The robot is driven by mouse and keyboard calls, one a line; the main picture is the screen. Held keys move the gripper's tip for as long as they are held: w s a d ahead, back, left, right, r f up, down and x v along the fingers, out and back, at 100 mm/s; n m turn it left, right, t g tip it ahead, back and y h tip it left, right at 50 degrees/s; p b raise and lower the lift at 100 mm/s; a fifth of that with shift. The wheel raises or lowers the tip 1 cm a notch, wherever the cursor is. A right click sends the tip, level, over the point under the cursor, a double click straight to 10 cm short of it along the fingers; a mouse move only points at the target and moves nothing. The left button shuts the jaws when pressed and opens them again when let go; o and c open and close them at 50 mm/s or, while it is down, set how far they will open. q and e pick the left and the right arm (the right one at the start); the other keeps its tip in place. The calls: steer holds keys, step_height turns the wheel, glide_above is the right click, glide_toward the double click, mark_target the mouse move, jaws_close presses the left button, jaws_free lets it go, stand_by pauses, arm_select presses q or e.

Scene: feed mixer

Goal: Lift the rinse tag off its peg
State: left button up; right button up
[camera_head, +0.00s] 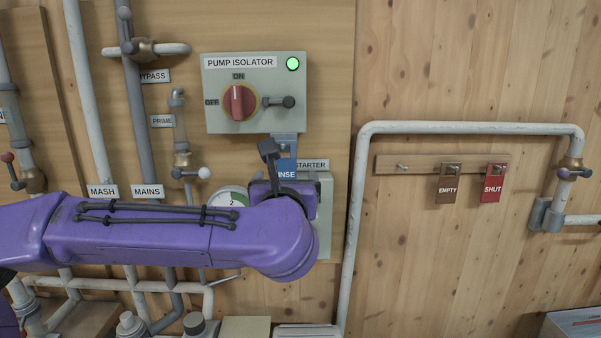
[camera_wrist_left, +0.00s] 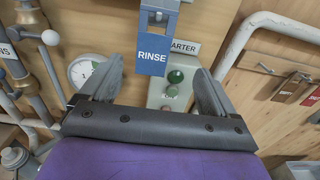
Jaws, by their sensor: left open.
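The blue rinse tag (camera_head: 286,169) hangs upright just below the pump isolator box (camera_head: 220,118), at a blue-grey fitting (camera_head: 285,140). It also shows in the left wrist view (camera_wrist_left: 152,58), with its RINSE lettering facing me. The peg itself cannot be made out clearly. My left gripper (camera_head: 271,165) is open and empty, close in front of the tag; its arm hides much of the area below. In the left wrist view, the tag appears between the two spread fingers (camera_wrist_left: 157,70), towards their tips. Contact cannot be seen. My right gripper is not in view.
The starter box (camera_wrist_left: 170,95) with its buttons is behind my gripper, beside a round gauge (camera_head: 229,197). A pale pipe (camera_head: 352,200) rises to the right. Farther right, a wooden rail (camera_head: 425,166) holds the EMPTY tag (camera_head: 447,188) and red SHUT tag (camera_head: 492,187).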

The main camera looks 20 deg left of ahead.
mark_target(285, 163)
arm_select(q)
steer(key=p+x, duration=0.2)
steer(key=x, duration=0.1)
steer(key=p+x, duration=0.1)
steer(key=x, duration=0.2)
steer(key=p+x, duration=0.2)
steer(key=x, duration=0.1)
steer(key=shift+w+a+r+p, duration=0.1)
steer(key=shift+a+r+p, duration=0.2)
steer(key=shift+a, duration=0.1)
steer(key=shift+s+r, duration=0.2)
steer(key=shift+s, duration=0.35)
steer(key=c, duration=0.5)
steer(key=shift+w+f, duration=0.15)
steer(key=shift+w, duration=0.1)
steer(key=c, duration=0.6)
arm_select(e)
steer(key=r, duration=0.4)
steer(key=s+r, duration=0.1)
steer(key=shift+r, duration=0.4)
